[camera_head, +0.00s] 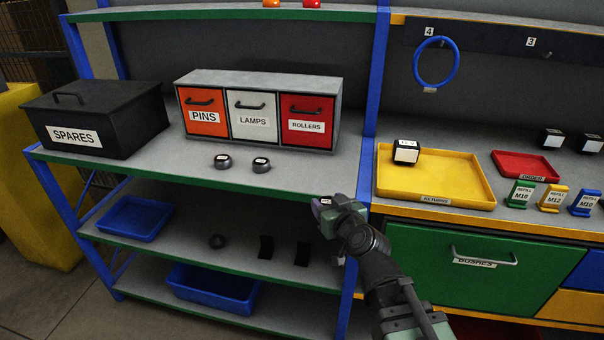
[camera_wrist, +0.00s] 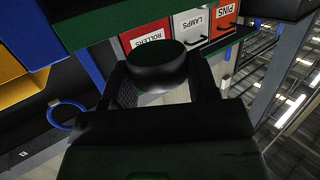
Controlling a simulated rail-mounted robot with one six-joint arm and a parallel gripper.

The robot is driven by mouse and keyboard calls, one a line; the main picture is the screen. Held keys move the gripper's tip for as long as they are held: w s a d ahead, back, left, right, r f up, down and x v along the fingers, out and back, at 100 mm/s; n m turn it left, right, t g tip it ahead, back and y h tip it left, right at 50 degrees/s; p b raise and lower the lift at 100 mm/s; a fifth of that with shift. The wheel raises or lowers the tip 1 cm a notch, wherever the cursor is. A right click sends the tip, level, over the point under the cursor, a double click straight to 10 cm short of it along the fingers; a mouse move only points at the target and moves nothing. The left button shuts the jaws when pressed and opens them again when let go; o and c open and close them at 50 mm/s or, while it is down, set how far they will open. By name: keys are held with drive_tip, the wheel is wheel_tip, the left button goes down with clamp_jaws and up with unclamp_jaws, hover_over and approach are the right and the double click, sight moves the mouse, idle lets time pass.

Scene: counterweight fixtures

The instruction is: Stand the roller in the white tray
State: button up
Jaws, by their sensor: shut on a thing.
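My gripper (camera_head: 336,210) is at the front edge of the left shelf unit's upper shelf, beside the blue post. In the wrist view my gripper (camera_wrist: 162,84) is shut on a dark round thing (camera_wrist: 158,66), which looks like a roller. Its small pale top label (camera_head: 326,201) shows in the head view; the rest is mostly hidden by the fingers. Two similar dark round pieces with labels, one at left (camera_head: 222,161) and one at right (camera_head: 260,165), stand on the upper shelf. I see no white tray in either view.
A drawer box with PINS, LAMPS and ROLLERS (camera_head: 306,122) stands behind the round pieces, and the black SPARES box (camera_head: 92,120) at left. A yellow RETURNS tray (camera_head: 436,201) holds a dark cube. A blue tray (camera_head: 135,219) and dark parts are on the shelf below.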

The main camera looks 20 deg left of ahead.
sight(302, 174)
drive_tip(key=r+x, duration=0.1)
drive_tip(key=x, duration=0.8)
drive_tip(key=r+x, duration=0.1)
drive_tip(key=x, duration=0.4)
drive_tip(key=shift+w+a+r, duration=0.25)
drive_tip(key=shift+w+a, duration=0.05)
drive_tip(key=x, duration=0.3)
drive_tip(key=shift+w+a+r, duration=0.1)
drive_tip(key=shift+w, duration=0.1)
drive_tip(key=shift+s+r, duration=0.1)
drive_tip(key=shift+f+b, duration=0.2)
drive_tip(key=shift+b, duration=0.1)
drive_tip(key=o, duration=1.1)
